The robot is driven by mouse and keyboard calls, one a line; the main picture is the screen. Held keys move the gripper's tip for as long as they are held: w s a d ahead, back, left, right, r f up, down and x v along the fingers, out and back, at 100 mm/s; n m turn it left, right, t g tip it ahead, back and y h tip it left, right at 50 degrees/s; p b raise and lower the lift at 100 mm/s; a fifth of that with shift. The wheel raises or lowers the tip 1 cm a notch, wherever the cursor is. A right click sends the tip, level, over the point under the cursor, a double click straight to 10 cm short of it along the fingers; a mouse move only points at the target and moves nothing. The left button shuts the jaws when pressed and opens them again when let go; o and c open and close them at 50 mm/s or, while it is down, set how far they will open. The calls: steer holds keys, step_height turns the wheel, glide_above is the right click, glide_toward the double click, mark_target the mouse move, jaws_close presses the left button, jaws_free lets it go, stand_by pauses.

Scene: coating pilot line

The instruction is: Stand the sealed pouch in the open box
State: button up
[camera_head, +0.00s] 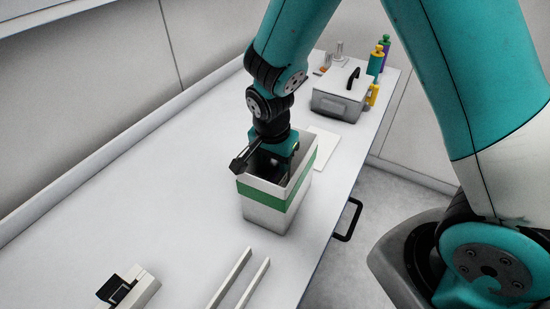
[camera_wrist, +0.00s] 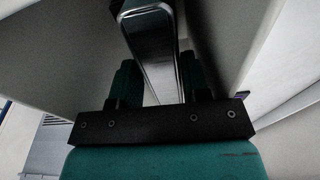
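The open box (camera_head: 268,213) is white with a green band and stands upright on the bench in the head view. My gripper (camera_head: 270,165) points down into its mouth, and its fingertips are hidden behind the box walls. In the wrist view, grey box walls rise on both sides of my gripper (camera_wrist: 160,82). The sealed pouch (camera_wrist: 158,52), dark and silvery with a pale edge, is between the two green fingers, which lie against its sides. It is inside the box mouth. Its lower end and the box floor cannot be made out.
A lidded grey case (camera_head: 339,101) with a black handle stands farther back, near several coloured bottles (camera_head: 376,60). A white sheet (camera_head: 323,147) lies behind the box. Two pale rails (camera_head: 240,280) and a small device (camera_head: 128,290) lie at the front. The bench left of the box is clear.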

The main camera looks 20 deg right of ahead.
steer(key=shift+s+f, duration=0.1)
steer(key=shift+s, duration=0.05)
steer(key=shift+r+p, duration=0.35)
steer(key=shift+p, duration=0.05)
step_height(320, 180, up, 11)
steer(key=a+b, duration=0.1)
steer(key=b, duration=0.2)
steer(key=s+a+r+n+y, duration=0.2)
steer(key=s+r+n, duration=0.1)
steer(key=s+n, duration=0.6)
steer(key=s+a+r+n+y, duration=0.1)
steer(key=s+r+n+y, duration=0.2)
steer(key=s+n, duration=0.6)
steer(key=shift+s+a+r+g, duration=0.15)
steer(key=shift+a+r+g, duration=0.25)
steer(key=shift+r, duration=0.3)
